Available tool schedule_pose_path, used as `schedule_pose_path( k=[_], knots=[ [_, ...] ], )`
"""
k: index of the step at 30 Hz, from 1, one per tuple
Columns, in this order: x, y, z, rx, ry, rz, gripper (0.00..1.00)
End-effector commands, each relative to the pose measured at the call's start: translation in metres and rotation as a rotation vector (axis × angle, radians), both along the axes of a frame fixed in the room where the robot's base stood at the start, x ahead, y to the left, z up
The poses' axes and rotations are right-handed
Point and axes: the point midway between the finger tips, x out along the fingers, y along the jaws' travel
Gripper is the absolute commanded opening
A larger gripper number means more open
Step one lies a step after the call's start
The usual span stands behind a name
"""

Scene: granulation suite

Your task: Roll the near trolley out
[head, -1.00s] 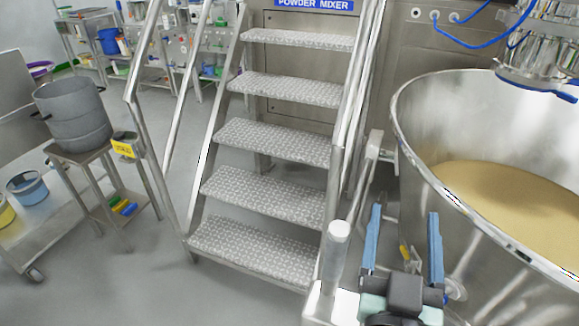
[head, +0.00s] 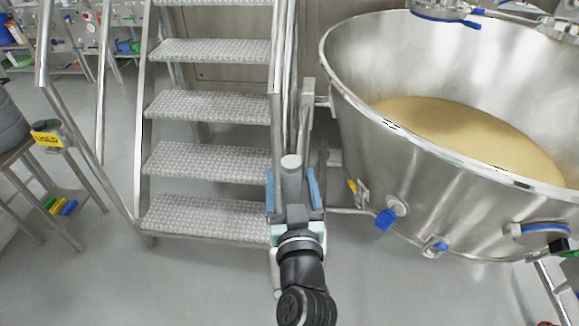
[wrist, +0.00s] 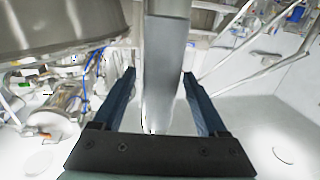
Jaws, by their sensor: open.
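A large steel bowl (head: 360,110) holding tan powder (head: 465,130) fills the right of the head view; its outside shows at the upper left of the wrist view (wrist: 60,25). I take it to be the near trolley's load. A grey upright post (head: 291,163) with a rounded top stands left of the bowl. My gripper (head: 291,176) is open, with a blue finger on either side of the post. In the wrist view the post (wrist: 165,65) stands between both fingers (wrist: 160,95), with visible gaps. The post's lower part is hidden by my gripper.
Metal steps (head: 205,160) with a handrail (head: 276,100) stand close left of the post. Valves (head: 386,219) stick out from the bowl's side. The floor in front (head: 190,285) is clear.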

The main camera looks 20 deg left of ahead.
Motion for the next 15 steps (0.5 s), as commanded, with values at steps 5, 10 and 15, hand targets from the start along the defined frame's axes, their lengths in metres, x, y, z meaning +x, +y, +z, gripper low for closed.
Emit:
schedule_pose_path(
  k=[5,10,15],
  knots=[
    [0.016,0.009,0.001,0.001,0.000,0.001,0.75],
    [0.021,0.011,0.000,0.001,0.000,0.000,0.75],
    [0.021,0.011,0.000,0.001,0.000,-0.001,0.75]
  ],
)
